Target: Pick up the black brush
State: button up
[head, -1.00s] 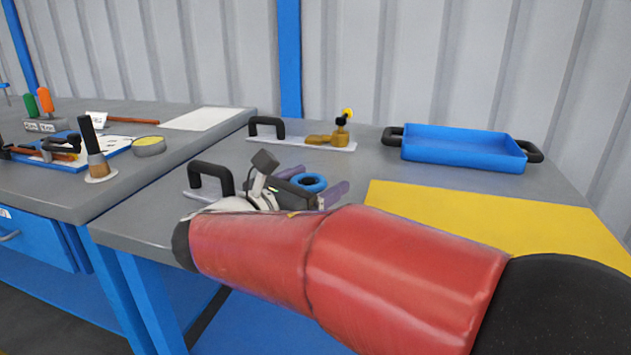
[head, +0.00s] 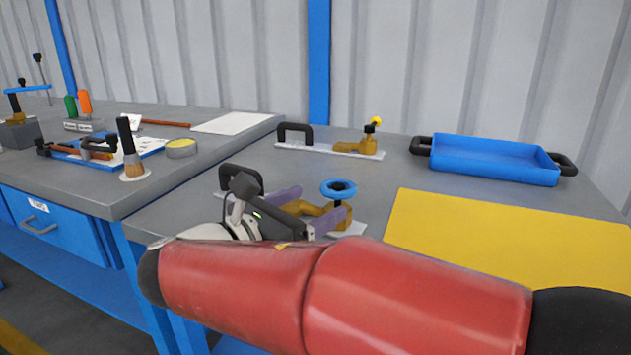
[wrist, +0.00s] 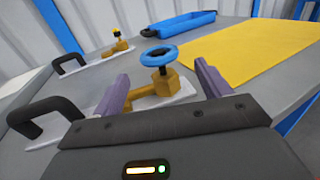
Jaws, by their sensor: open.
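The black brush (head: 130,152) stands upright on the left workbench in the head view, black handle up, brown bristles down on a small pale disc. It is not in the wrist view. My gripper (head: 305,210) is over the right workbench, well to the right of the brush. Its purple fingers are apart and empty in the wrist view (wrist: 160,88). Beyond and partly between them is a brass valve with a blue handwheel (wrist: 159,56) on a pale plate with a black handle. My red arm hides part of the right bench's front.
The right bench holds another valve plate (head: 330,148), a blue tray (head: 495,160) and a yellow mat (head: 510,240).

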aim_at(134, 167)
jog(key=k+j, duration=0.35)
jog(key=j, duration=0.15)
jog(key=k+j, duration=0.35)
jog(key=j, duration=0.15)
